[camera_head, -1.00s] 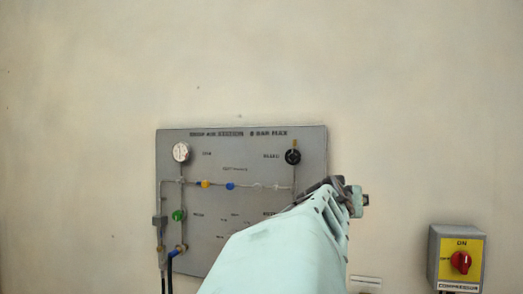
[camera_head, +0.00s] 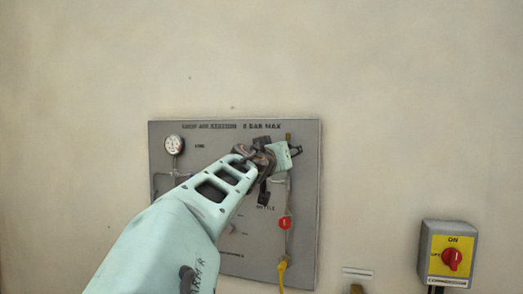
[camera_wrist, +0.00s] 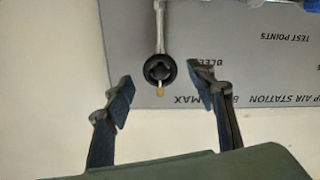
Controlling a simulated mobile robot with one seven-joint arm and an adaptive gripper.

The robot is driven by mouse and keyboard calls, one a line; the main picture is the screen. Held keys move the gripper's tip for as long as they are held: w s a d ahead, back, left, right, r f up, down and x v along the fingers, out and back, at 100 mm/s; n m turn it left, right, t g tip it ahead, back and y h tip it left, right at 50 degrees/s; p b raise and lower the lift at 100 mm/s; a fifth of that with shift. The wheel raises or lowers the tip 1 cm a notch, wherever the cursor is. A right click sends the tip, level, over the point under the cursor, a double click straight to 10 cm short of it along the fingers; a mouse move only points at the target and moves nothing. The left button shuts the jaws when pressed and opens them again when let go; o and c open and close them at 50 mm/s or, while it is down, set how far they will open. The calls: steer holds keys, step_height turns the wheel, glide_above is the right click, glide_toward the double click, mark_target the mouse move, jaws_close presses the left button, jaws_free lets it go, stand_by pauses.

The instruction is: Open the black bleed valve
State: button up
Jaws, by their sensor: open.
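The black bleed valve (camera_wrist: 160,68) is a round black knob with a brass stub, on a grey pipe in the wrist view. My gripper (camera_wrist: 162,93) is open and empty. Its two fingers stand one on each side, with the knob centred between them and a little beyond the tips. I see no contact. In the head view my gripper (camera_head: 284,157) is over the upper right of the grey panel (camera_head: 303,210) and hides the knob.
A gauge (camera_head: 173,145) is at the panel's upper left. A red knob (camera_head: 285,223) and a yellow hose (camera_head: 283,275) sit on the right side. A yellow switch box with a red knob (camera_head: 452,259) is at right. My arm covers the panel's lower left.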

steer(key=shift+p+x, duration=0.6)
steer(key=shift+x, duration=1.85)
steer(key=shift+c, duration=0.2)
steer(key=c, duration=1.1)
steer(key=shift+c, duration=0.2)
